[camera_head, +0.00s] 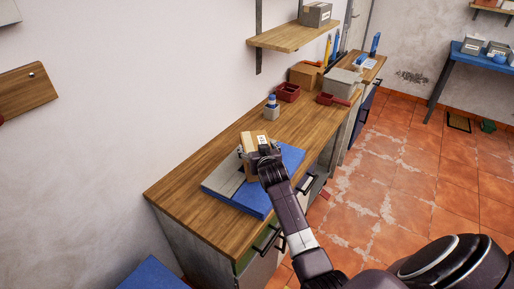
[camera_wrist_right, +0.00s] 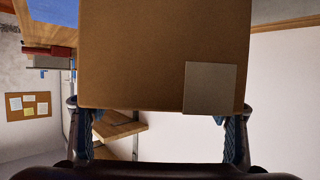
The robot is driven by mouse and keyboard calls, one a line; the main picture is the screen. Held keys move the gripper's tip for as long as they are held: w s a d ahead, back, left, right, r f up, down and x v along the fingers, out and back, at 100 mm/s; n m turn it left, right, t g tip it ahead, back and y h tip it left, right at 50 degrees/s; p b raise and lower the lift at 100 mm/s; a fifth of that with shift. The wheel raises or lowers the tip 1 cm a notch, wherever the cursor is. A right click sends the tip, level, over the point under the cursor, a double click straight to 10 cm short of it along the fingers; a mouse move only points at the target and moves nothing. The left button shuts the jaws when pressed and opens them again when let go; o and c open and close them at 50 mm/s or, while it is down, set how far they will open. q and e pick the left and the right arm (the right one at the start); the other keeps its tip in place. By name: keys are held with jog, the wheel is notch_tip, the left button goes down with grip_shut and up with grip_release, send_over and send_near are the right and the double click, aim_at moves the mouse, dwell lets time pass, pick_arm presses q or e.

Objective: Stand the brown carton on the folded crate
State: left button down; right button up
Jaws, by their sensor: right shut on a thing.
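The brown carton (camera_head: 253,138), with a pale label on top, is held by my right gripper (camera_head: 262,154) over the right part of a flat blue and grey piece (camera_head: 246,198) on the wooden workbench. This low flat piece looks like the folded crate. I cannot tell whether the carton's underside touches it. In the right wrist view the carton (camera_wrist_right: 150,55) fills the upper middle, with a pale square label at its lower right corner. The gripper's fingers (camera_wrist_right: 158,135) stand at its two sides. My left gripper is not in view.
A small bottle-topped item (camera_head: 272,108), red bins (camera_head: 288,92), a cardboard box (camera_head: 306,75) and a grey box (camera_head: 340,83) stand farther back on the workbench (camera_head: 183,189). A shelf (camera_head: 294,36) hangs above the back. The bench's near left end is clear.

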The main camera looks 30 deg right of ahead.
jog(key=shift+f, duration=0.2)
jog(key=o, duration=1.7)
jog(key=shift+o, duration=0.2)
jog(key=shift+r, duration=0.4)
jog(key=shift+s+a+r, duration=0.1)
jog(key=shift+s+r, duration=0.05)
jog(key=v, duration=1.1)
jog(key=shift+s+r+b, duration=0.2)
jog(key=shift+s+b, duration=0.1)
jog(key=shift+b, duration=0.1)
